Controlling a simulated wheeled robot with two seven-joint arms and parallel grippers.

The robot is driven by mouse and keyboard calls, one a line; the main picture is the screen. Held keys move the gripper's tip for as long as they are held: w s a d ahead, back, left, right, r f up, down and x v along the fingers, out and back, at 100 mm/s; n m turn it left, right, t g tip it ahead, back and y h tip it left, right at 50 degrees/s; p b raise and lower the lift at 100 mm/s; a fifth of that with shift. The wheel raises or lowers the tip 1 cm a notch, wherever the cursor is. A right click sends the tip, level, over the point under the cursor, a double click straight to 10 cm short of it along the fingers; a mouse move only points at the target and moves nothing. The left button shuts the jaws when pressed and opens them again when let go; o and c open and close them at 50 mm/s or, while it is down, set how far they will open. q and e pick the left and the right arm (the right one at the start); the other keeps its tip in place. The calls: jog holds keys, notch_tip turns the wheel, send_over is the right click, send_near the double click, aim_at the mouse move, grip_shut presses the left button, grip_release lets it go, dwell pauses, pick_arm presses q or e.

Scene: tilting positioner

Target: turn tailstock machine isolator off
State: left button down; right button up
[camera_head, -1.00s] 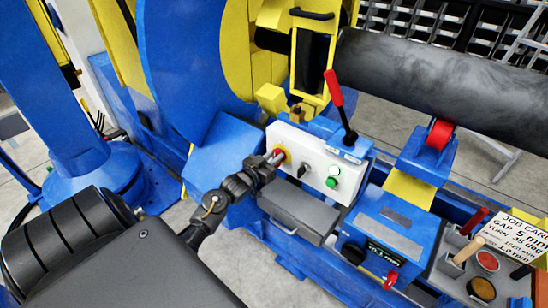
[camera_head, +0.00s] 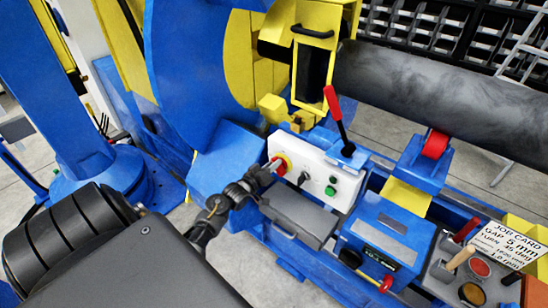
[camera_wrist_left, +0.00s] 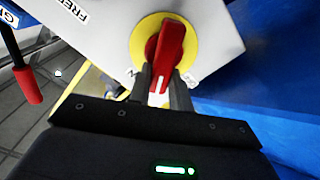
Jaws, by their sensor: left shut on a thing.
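The isolator is a red rotary knob (camera_wrist_left: 169,48) on a round yellow plate (camera_wrist_left: 141,38), set on a white panel. In the left wrist view the knob stands near upright, with a white mark at its lower end. In the head view the yellow plate (camera_head: 287,160) shows at the panel's left end, the knob partly hidden. My left gripper (camera_wrist_left: 162,82) is shut on the red knob, with a dark finger on each side of its lower end. It also shows in the head view (camera_head: 268,168). Small labels beside the plate are partly covered. My right gripper is out of view.
The white panel (camera_head: 313,178) also carries a black switch (camera_head: 304,178) and a green button (camera_head: 330,190). A red-handled lever (camera_head: 334,105) rises behind it. A grey box (camera_head: 298,215) sits below. A large grey cylinder (camera_head: 440,95) lies behind.

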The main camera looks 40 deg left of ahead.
pick_arm(q)
jog(key=shift+a+f+n+p, duration=0.2)
jog(key=shift+n+p, duration=0.55)
jog(key=shift+n, duration=1.1)
jog(key=shift+a+f+n+p, duration=0.1)
jog(key=shift+f+n+p, duration=0.2)
jog(key=shift+n+p, duration=1)
jog(key=shift+a+f+n+p, duration=0.15)
jog(key=shift+f+n+p, duration=0.1)
jog(key=shift+n, duration=2.1)
jog(key=c, duration=1.3)
grip_release()
jog(key=shift+f, duration=0.1)
jog(key=s, duration=1.1)
jog(key=shift+d, duration=0.15)
